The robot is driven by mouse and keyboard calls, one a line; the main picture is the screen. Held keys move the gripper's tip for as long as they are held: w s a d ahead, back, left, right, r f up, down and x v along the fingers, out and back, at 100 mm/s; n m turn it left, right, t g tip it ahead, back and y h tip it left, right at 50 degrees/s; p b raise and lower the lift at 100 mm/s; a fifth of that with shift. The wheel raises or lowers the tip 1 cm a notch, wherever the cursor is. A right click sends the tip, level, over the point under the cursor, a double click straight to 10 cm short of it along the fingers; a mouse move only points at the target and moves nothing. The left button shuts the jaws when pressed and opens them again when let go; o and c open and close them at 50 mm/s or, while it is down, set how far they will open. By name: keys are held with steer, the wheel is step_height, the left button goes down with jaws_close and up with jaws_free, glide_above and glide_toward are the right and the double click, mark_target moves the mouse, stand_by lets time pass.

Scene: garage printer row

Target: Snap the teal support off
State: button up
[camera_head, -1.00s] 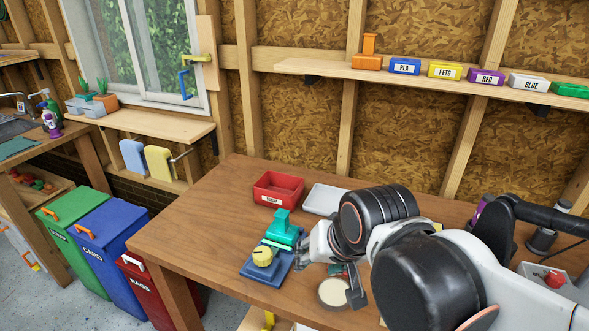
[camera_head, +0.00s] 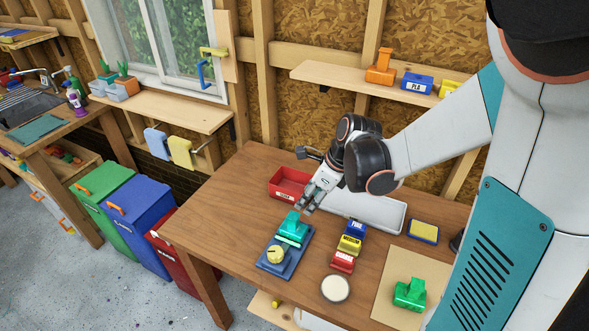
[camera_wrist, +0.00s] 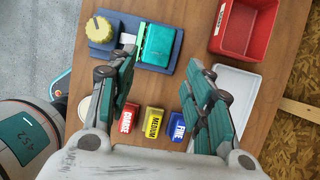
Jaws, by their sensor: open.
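The teal support piece (camera_head: 292,226) stands on a blue fixture (camera_head: 272,264) that has a yellow knob (camera_head: 276,254) at its near end. In the wrist view the teal piece (camera_wrist: 158,44) sits on the blue fixture (camera_wrist: 175,62), beside the yellow knob (camera_wrist: 98,29) and a pale strip. My gripper (camera_head: 305,205) is just above and behind the teal piece, pointing down toward it. In the wrist view my gripper (camera_wrist: 168,72) is open, its two fingers spread apart with nothing between them. I cannot tell whether a fingertip touches the teal piece.
A red bin (camera_head: 279,192) is behind the fixture, with a white tray (camera_head: 390,216) to its right. Blue (camera_head: 355,226), yellow (camera_head: 349,244) and red (camera_head: 343,262) labelled blocks stand right of the fixture. A green piece (camera_head: 409,293) lies on a mat at front right.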

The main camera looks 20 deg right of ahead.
mark_target(296, 217)
steer(key=b+x, duration=0.9)
steer(key=x, duration=0.5)
steer(key=shift+d, duration=0.1)
jaws_close()
